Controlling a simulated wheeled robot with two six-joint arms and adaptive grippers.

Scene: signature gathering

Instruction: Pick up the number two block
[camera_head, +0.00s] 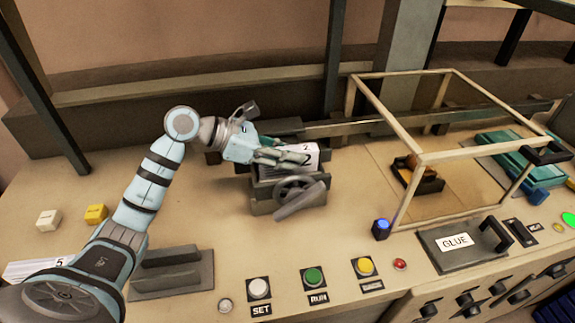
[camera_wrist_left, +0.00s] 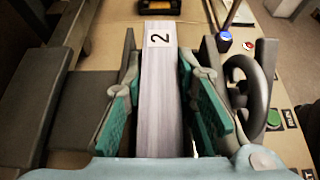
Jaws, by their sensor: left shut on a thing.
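The number two block (camera_head: 304,154) is a pale, striped block with a "2" label on its end. It sits in a dark grey vise-like holder (camera_head: 262,203) with a handwheel on its front. My left gripper (camera_head: 285,156) is over the holder with its fingers on the block. In the left wrist view the block (camera_wrist_left: 160,95) runs lengthwise between the two green-padded fingers of the gripper (camera_wrist_left: 162,110), which is shut on it. The holder's grey walls flank the block there. The block's lower part is hidden. My right gripper is not in view.
A block marked 5 (camera_head: 38,268) lies at the left near a grey slotted stand (camera_head: 172,280). White and yellow cubes are behind it. Buttons line the front edge. A wooden-framed enclosure (camera_head: 402,222) and a GLUE lid (camera_head: 462,255) are at the right.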

